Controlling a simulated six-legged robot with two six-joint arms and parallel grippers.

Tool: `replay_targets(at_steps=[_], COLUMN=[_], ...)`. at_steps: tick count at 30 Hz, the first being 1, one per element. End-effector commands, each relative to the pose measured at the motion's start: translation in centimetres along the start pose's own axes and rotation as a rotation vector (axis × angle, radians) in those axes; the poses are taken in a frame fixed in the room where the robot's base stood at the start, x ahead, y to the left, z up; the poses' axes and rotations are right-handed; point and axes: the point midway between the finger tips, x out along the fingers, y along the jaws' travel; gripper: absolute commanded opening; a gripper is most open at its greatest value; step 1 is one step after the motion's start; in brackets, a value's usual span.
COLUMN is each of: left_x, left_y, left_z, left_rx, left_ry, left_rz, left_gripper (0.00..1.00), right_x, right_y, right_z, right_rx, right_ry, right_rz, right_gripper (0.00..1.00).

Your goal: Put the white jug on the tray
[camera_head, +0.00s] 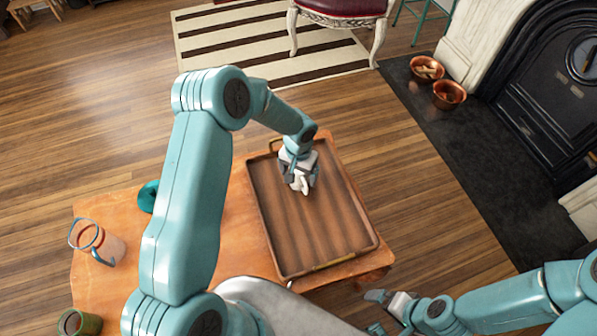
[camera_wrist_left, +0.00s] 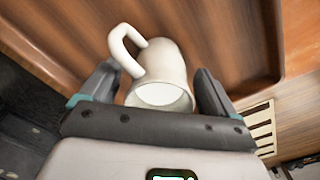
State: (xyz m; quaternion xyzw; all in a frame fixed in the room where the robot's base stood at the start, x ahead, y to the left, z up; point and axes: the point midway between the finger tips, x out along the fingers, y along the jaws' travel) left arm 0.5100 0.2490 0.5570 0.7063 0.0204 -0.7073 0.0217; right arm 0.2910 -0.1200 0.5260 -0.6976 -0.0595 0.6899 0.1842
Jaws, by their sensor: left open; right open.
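The white jug (camera_wrist_left: 165,66) stands between the two fingers of my left gripper (camera_wrist_left: 158,92) in the left wrist view, its handle to the upper left and its open mouth facing the camera. The fingers are open around it, with a small gap visible. In the head view the jug (camera_head: 300,183) shows only partly below my left gripper (camera_head: 298,176), over the upper part of the brown tray (camera_head: 349,243). It appears to be on the tray floor, though its base is hidden. My right gripper (camera_head: 383,310) is open and empty beyond the table's lower right edge.
The wooden table (camera_head: 236,237) also holds a glass pitcher (camera_head: 105,246), a teal round object (camera_head: 148,196) and a green cup (camera_head: 78,322) on its left side. The tray's lower part is bare. A fireplace and copper bowls (camera_head: 448,94) are far right.

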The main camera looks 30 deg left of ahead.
Motion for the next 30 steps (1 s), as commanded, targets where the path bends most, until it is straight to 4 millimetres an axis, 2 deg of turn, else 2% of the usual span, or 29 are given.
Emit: replay_targets(at_steps=[15, 21, 30], left_x=[-10.4, -12.1, -12.2], left_y=[0.0, 0.0, 0.0], left_z=[0.0, 0.0, 0.0], left_rx=[0.001, -0.001, 0.000], left_ry=[0.003, 0.001, 0.000], left_rz=[-0.001, 0.000, 0.000], left_gripper=[0.90, 0.90, 0.90], right_x=[-1.5, -1.6, -1.6], right_y=[-0.5, -0.6, -0.6], right_z=[0.0, 0.0, 0.0], right_rx=[0.000, 0.000, 0.000], right_ry=[0.000, 0.000, 0.000], right_rz=[0.000, 0.000, 0.000], right_gripper=[1.00, 1.00, 1.00])
